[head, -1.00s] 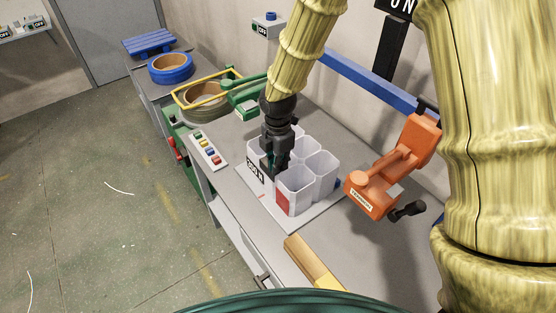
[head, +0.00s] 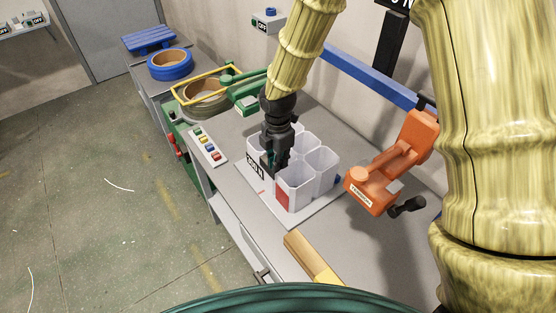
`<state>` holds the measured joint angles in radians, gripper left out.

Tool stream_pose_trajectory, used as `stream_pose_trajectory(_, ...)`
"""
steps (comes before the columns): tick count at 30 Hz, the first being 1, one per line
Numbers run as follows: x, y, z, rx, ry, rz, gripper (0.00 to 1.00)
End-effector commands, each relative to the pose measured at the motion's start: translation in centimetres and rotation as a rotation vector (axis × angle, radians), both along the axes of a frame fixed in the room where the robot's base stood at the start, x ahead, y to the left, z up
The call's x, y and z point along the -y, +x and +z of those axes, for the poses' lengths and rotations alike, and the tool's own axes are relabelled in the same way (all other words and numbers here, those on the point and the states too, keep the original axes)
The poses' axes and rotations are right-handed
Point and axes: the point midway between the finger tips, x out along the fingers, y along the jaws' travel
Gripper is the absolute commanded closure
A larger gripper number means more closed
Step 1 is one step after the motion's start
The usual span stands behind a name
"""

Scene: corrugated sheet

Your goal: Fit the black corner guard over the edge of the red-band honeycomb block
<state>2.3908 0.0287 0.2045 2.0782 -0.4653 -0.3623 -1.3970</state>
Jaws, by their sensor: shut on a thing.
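The honeycomb block is a cluster of pale, open-topped cells (head: 322,170) on a white board. Its front cell carries a red band (head: 282,196) low on its left side. My gripper (head: 272,168) points down at the left side of the cluster, close to the cell walls. It is shut on a dark piece, which I take to be the black corner guard. The piece hardly stands out from the dark fingers, so its shape and whether it touches a cell edge cannot be told. My gripper and arm hide part of the rear left cells.
The white board (head: 311,216) lies on a grey bench. An orange tool (head: 385,175) stands to the right. A button strip (head: 208,147) lies to the left, tape rolls (head: 207,97) behind it. A yellowish angled bar (head: 310,258) lies at the front.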

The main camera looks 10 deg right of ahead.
Motion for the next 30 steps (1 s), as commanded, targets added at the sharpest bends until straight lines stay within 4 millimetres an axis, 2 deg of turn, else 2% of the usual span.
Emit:
stream_pose_trajectory(14,-0.04,-0.04,0.01,0.000,0.000,0.000,1.00)
stream_pose_trajectory(15,-0.04,-0.03,0.01,0.000,0.000,0.000,0.87)
stream_pose_trajectory(18,-0.04,-0.03,0.02,0.000,0.000,0.000,0.69)
stream_pose_trajectory(19,-0.04,-0.03,0.02,0.000,0.000,0.000,0.66)
stream_pose_trajectory(25,-0.04,-0.03,0.02,0.000,0.000,0.000,0.66)
stream_pose_trajectory(26,-0.04,-0.03,0.02,0.000,0.000,0.000,0.64)
stream_pose_trajectory(28,-0.04,-0.03,0.02,0.000,0.000,0.000,0.51)
stream_pose_trajectory(30,-0.04,-0.03,0.02,0.000,0.000,0.000,0.48)
